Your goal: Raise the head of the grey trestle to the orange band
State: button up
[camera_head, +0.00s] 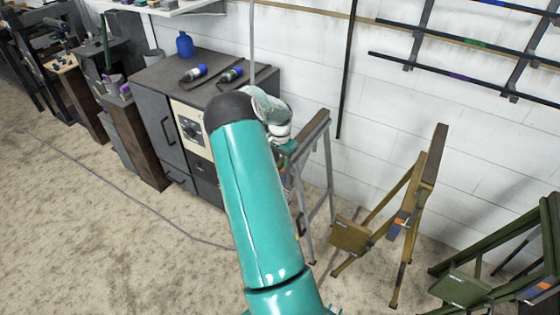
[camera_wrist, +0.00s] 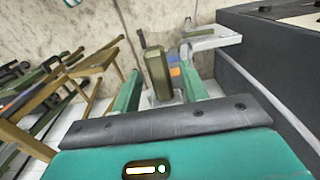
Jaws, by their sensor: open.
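The grey trestle (camera_head: 330,180) stands by the wall, right of the dark cabinet, partly hidden behind my teal arm. Its narrow brownish head (camera_head: 314,128) is on top. My gripper (camera_wrist: 158,73) shows in the wrist view as two green fingers, open and spread apart. An olive-green block-like post (camera_wrist: 155,68) stands upright between or just beyond the fingers; I cannot tell whether they touch it. Small orange (camera_wrist: 175,71) and blue marks show just right of the post; I cannot tell whether the orange mark is the band. In the head view my gripper is mostly hidden by my arm.
A dark cabinet (camera_head: 170,130) with bottles on top stands left of the grey trestle. An ochre trestle (camera_head: 412,205) and a dark green trestle (camera_head: 500,265) stand to the right. Wall racks (camera_head: 460,45) hold bars. The floor at left is mostly clear, with a cable across it.

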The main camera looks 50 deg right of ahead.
jog(key=shift+c, duration=0.2)
grip_shut()
notch_tip(320, 180, up, 11)
dwell(0.3)
jog(key=shift+r, duration=0.1)
jog(key=shift+o, duration=0.2)
grip_release()
